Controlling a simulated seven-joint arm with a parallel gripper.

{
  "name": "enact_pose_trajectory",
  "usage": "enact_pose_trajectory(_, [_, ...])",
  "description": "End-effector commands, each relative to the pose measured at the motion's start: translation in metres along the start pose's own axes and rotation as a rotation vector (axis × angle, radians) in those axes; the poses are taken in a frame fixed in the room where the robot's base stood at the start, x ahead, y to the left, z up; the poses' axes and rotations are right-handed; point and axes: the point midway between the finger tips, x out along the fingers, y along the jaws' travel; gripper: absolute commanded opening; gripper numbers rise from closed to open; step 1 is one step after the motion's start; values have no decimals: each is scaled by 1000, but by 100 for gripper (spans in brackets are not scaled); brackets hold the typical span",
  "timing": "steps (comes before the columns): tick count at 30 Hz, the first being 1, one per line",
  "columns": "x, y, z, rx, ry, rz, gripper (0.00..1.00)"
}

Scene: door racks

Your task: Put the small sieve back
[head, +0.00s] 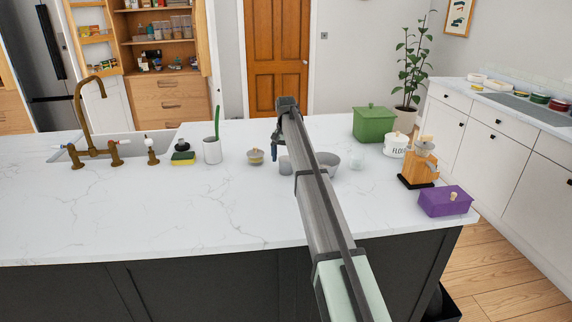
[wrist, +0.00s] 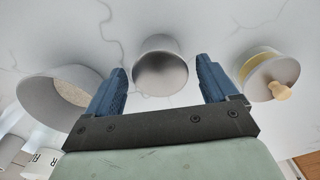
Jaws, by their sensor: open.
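No piece is clearly recognisable as a sieve; mesh is too small to tell. A small grey cup-shaped piece (head: 285,164) stands on the white counter. In the wrist view this grey piece (wrist: 160,72) shows between and beyond the fingertips, with its round opening facing the camera. My gripper (head: 275,153) hangs over the counter near it. In the wrist view my gripper (wrist: 161,66) has its blue fingers wide apart with nothing held; whether they touch the piece cannot be told. An open cupboard at the back has door racks (head: 97,38).
A grey bowl (head: 327,161) and a lidded pot with a wooden knob (head: 255,157) flank the grey piece. A green box (head: 373,124), flour jar (head: 396,146), wooden grinder (head: 418,168) and purple box (head: 445,201) stand right. The counter's front left (head: 120,215) is clear.

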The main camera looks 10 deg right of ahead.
Motion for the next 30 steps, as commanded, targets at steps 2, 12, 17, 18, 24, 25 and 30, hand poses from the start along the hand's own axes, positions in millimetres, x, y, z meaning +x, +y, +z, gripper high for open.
enact_pose_trajectory(2, [-17,-1,-1,0,2,-1,87])
enact_pose_trajectory(12, [-71,0,-1,0,1,0,87])
enact_pose_trajectory(17, [-82,0,0,0,0,0,87])
enact_pose_trajectory(18, [-84,0,0,0,0,0,87])
enact_pose_trajectory(24, [-86,0,0,0,-1,0,87])
enact_pose_trajectory(25, [-86,0,0,0,-1,0,87])
enact_pose_trajectory(30, [-86,-2,1,-2,0,-1,87])
